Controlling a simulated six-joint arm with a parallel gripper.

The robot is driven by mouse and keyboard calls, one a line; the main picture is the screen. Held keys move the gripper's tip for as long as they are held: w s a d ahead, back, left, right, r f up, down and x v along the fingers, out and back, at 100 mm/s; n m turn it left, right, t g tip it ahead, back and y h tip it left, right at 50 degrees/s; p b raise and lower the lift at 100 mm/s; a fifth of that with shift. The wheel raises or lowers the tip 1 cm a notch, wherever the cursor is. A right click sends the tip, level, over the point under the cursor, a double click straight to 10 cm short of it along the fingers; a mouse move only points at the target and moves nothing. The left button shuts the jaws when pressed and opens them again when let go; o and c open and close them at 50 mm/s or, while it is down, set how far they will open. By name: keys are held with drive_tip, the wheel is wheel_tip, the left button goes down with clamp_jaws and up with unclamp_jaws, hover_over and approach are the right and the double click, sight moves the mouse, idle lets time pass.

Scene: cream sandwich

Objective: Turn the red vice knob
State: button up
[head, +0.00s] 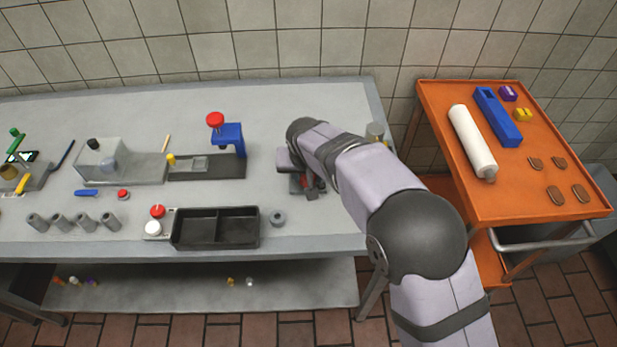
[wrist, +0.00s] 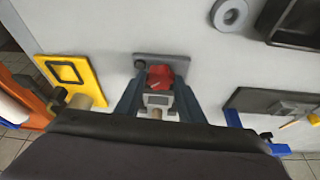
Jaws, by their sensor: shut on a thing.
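The red vice knob (wrist: 160,77) shows in the wrist view between the two fingers of my gripper (wrist: 157,95), which is shut on it. The vice's grey base (wrist: 150,58) sits on the grey table behind the knob. A pale block with a grey square lies just below the knob in the wrist view. My arm and gripper hide much of the vice in the head view.
A black two-part tray (head: 216,245) and a grey ring (head: 277,218) lie left of the vice. A blue press with a red knob (head: 215,119) stands further left. A yellow frame (wrist: 72,74) is near my gripper. An orange cart (head: 520,190) stands right.

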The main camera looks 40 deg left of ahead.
drive_tip(key=shift+s+a+m+t+h+b, duration=0.1)
drive_tip(key=shift+m+t+h+b, duration=0.2)
drive_tip(key=shift+m, duration=0.45)
drive_tip(key=shift+a+m+t+h+b, duration=0.1)
drive_tip(key=shift+m+b, duration=0.25)
drive_tip(key=shift+m, duration=0.4)
drive_tip(key=o, duration=1)
drive_tip(key=shift+o, duration=0.2)
drive_tip(key=shift+r, duration=0.15)
drive_tip(key=b+v, duration=0.1)
drive_tip(key=v, duration=0.6)
drive_tip(key=shift+b, duration=0.4)
drive_tip(key=shift+d, duration=0.1)
